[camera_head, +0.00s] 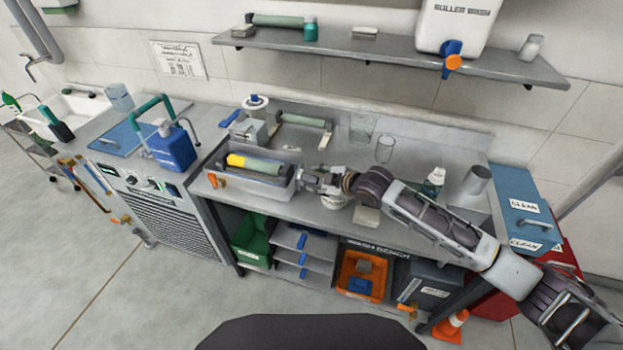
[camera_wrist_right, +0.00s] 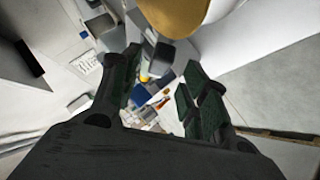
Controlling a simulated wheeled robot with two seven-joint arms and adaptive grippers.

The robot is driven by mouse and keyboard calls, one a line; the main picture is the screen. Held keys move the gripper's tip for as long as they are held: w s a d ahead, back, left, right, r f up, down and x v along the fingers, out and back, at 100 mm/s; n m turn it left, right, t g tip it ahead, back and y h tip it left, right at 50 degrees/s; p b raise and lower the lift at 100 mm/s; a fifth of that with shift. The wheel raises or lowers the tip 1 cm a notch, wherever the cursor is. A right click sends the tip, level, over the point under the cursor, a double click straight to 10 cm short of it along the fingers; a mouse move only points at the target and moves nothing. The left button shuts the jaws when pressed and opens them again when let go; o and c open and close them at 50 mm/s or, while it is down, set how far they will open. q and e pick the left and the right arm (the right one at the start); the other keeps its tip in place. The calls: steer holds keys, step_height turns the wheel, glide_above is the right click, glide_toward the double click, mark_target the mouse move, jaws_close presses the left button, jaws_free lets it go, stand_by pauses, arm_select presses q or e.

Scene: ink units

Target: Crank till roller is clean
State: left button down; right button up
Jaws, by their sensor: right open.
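A roller (camera_head: 262,168) lies lengthwise in a grey trough (camera_head: 270,192) on the bench. Its left part is bright yellow and the rest is grey-green. My right gripper (camera_head: 306,182) is at the right end of the trough, with its arm reaching in from the right. Its two dark fingers are apart in the right wrist view (camera_wrist_right: 160,95), and I see nothing held between them. A crank cannot be made out; the gripper may hide it. My left gripper is not in view.
Behind the trough are a grey block with a white spool (camera_head: 256,103) and another roller (camera_head: 305,121). Clear beakers (camera_head: 385,149) stand on the bench. A shelf (camera_head: 400,60) hangs above.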

mark_target(312, 179)
steer(key=shift+x, duration=2.3)
steer(key=shift+c, duration=0.3)
jaws_close()
